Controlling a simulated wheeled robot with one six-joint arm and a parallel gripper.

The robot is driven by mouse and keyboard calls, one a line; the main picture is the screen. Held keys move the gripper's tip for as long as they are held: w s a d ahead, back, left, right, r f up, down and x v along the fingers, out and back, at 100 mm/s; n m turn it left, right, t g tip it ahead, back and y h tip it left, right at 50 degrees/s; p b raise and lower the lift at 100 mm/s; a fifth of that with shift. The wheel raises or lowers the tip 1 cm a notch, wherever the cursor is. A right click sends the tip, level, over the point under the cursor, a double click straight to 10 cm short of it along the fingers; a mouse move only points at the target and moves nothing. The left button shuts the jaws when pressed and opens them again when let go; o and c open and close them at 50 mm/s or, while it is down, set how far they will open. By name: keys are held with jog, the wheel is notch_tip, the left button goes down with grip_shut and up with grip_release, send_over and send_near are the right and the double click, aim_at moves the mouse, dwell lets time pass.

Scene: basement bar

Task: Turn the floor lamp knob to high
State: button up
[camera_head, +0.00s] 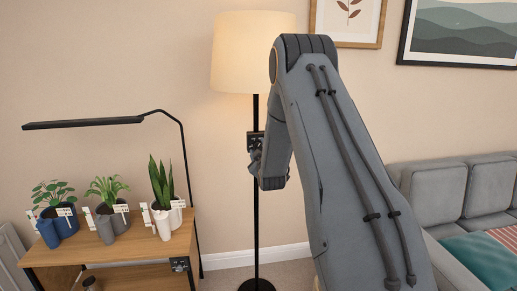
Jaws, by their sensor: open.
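The floor lamp (256,200) stands against the wall, with a lit cream shade (238,60), a thin black pole and a round dark base (257,285). A small dark box (252,138) sits on the pole at mid-height; the knob itself cannot be made out. My gripper (254,165) is at the pole just below this box, at the end of my grey arm, which fills the middle of the view. It is open, but its fingers are small and partly hidden, and whether they touch anything cannot be told.
A wooden shelf (140,255) with several potted plants stands at left, under a black desk lamp (85,123) whose post rises beside the floor lamp. A grey sofa (435,190) with a teal cushion (480,260) is at right. Framed pictures (460,32) hang above.

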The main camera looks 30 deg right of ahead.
jog(key=c, duration=1.1)
jog(key=shift+o, duration=0.2)
jog(key=m+b, duration=0.2)
jog(key=m, duration=0.1)
jog(key=shift+f+b, duration=0.1)
jog(key=shift+b, duration=0.2)
jog(key=m+b, duration=0.2)
jog(key=m, duration=0.1)
jog(key=shift+m, duration=0.3)
jog(key=m+b, duration=0.3)
jog(key=m, duration=0.2)
jog(key=shift+m, duration=0.3)
